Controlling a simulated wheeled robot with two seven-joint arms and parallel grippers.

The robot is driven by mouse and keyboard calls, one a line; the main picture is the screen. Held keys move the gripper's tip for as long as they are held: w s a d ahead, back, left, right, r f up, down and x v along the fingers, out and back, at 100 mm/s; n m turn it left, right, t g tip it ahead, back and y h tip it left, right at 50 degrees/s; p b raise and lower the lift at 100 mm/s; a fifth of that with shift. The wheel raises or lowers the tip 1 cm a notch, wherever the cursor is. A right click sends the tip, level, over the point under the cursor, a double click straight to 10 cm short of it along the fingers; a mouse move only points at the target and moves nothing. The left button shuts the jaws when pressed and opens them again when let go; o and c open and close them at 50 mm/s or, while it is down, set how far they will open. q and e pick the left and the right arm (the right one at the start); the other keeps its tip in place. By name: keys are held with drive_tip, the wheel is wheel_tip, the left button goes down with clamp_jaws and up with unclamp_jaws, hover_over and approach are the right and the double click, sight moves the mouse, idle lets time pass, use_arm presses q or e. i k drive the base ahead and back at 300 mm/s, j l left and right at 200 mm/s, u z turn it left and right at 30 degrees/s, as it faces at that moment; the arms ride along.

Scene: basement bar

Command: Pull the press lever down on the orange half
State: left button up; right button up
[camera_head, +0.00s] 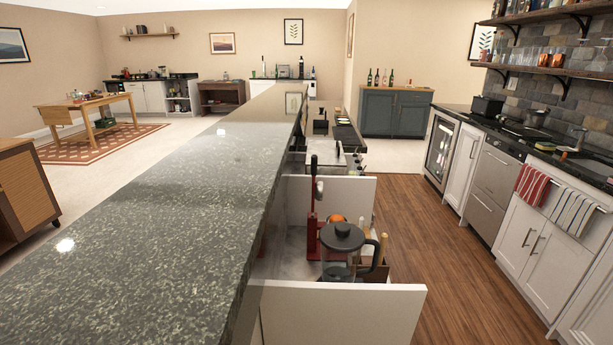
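A red citrus press (313,238) stands on the lower work surface behind the tall bar counter. Its lever (313,183) points up, with a dark handle at its top end. An orange thing (337,218), perhaps the orange half, shows just right of the press column. I cannot tell whether it sits in the press or behind it. A glass French press with a black lid (342,238) stands in front and hides the lower right part of the press. Neither of my grippers is in view.
The raised dark granite counter (170,220) fills the left. White panels (345,312) enclose the work surface in front and behind. A small wooden holder (383,266) sits right of the French press. The wooden floor aisle (455,285) is clear, with white cabinets along the right.

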sight(313, 185)
drive_tip(key=i+l+u, duration=0.2)
drive_tip(key=l+u, duration=0.2)
drive_tip(key=l, duration=0.2)
drive_tip(key=i+l+u, duration=0.1)
drive_tip(key=l+u, duration=0.25)
drive_tip(key=l, duration=0.3)
drive_tip(key=l+u, duration=0.4)
drive_tip(key=l, duration=0.25)
drive_tip(key=l+u, duration=0.35)
drive_tip(key=l, duration=0.3)
drive_tip(key=l+u, duration=0.3)
drive_tip(key=l, duration=0.25)
drive_tip(key=l+u, duration=0.35)
drive_tip(key=l, duration=0.2)
drive_tip(key=k+l+u, duration=0.1)
drive_tip(key=l+u, duration=0.2)
drive_tip(key=l, duration=0.2)
drive_tip(key=k+l+u, duration=0.15)
drive_tip(key=l+u, duration=0.15)
drive_tip(key=l, duration=0.2)
